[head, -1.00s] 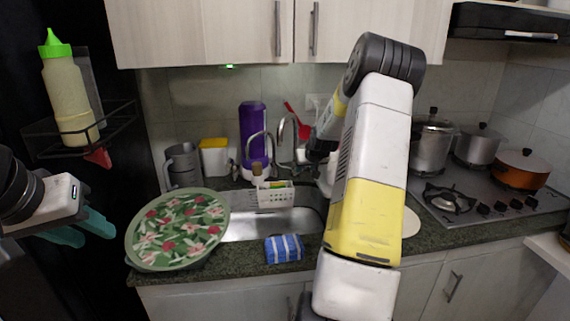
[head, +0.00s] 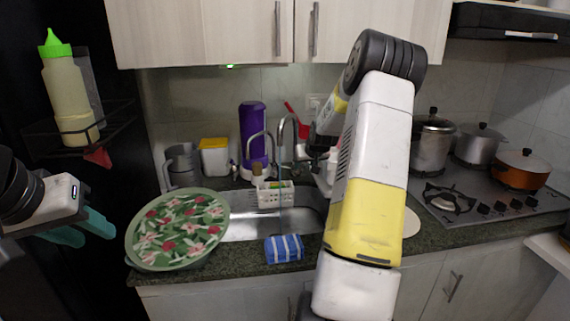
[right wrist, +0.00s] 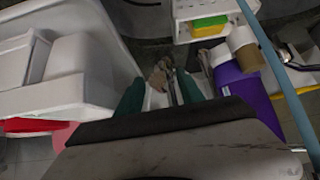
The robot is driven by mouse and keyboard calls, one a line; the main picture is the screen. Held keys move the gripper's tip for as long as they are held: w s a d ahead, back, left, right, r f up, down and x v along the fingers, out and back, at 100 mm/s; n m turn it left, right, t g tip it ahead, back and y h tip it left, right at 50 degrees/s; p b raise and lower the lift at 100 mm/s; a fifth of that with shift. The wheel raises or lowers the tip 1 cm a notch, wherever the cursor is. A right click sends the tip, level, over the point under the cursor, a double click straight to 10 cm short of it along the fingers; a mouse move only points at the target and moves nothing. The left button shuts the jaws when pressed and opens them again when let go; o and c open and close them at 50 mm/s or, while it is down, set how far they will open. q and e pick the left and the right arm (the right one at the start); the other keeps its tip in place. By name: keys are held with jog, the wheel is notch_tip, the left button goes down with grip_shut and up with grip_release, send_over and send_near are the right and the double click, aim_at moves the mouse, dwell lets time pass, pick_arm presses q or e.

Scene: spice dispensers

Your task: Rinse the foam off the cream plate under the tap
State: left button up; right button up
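A pale cream round edge (head: 411,222), apparently the cream plate, shows on the counter right of the sink. My right arm hides most of it, and I cannot make out foam. My left gripper (head: 82,231) is open and empty at far left.
A green floral tray (head: 178,230) leans left of the sink. A white caddy (head: 276,197) and purple dispenser (head: 253,135) stand behind. The stove (head: 480,195) with pots is at right.

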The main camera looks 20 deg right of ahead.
jog(key=shift+o, duration=0.4)
jog(key=d+v, duration=0.1)
jog(key=v, duration=0.6)
jog(key=shift+a, duration=0.5)
